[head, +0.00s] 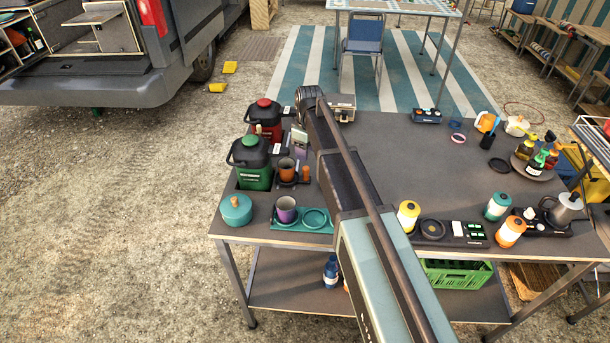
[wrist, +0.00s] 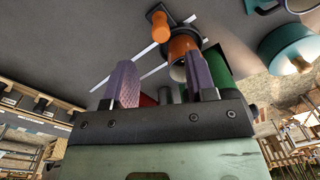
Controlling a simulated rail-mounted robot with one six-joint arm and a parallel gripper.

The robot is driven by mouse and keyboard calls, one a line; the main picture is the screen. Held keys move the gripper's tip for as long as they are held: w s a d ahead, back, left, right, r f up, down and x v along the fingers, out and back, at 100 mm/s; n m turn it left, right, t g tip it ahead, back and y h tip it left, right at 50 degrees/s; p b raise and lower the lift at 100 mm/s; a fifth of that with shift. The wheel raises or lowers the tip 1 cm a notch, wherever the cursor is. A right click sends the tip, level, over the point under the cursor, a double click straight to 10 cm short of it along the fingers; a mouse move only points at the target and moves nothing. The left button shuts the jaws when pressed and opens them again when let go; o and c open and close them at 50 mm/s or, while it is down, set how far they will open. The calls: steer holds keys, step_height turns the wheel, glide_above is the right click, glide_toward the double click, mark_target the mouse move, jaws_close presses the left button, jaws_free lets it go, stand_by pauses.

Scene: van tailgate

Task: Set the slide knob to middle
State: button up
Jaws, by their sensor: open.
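An orange knob-like peg on a small dark block (wrist: 160,27) shows at the top of the wrist view. It also appears right of the orange cup in the head view (head: 305,173). I cannot tell for sure that it is the slide knob, nor its setting. My gripper (wrist: 163,85) is open, its two purple fingers spread with nothing held between them. The peg lies beyond the fingertips, apart from them. In the head view my arm reaches over the table's left part, and the fingers are not clear there.
An orange cup (head: 287,168) stands close beside the peg. Red (head: 264,118) and green (head: 250,163) jugs, a teal pot (head: 236,210) and a purple cup (head: 287,209) crowd the table's left side. A panel with green buttons (head: 476,232) sits at the front right. The table's middle (head: 420,165) is clear.

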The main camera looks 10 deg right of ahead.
mark_target(306, 168)
steer(key=f+b, duration=0.3)
steer(key=f, duration=0.1)
steer(key=f+b, duration=0.4)
steer(key=f, duration=0.1)
steer(key=shift+s+a, duration=0.1)
steer(key=shift+a, duration=0.1)
steer(key=shift+r, duration=0.15)
jaws_close()
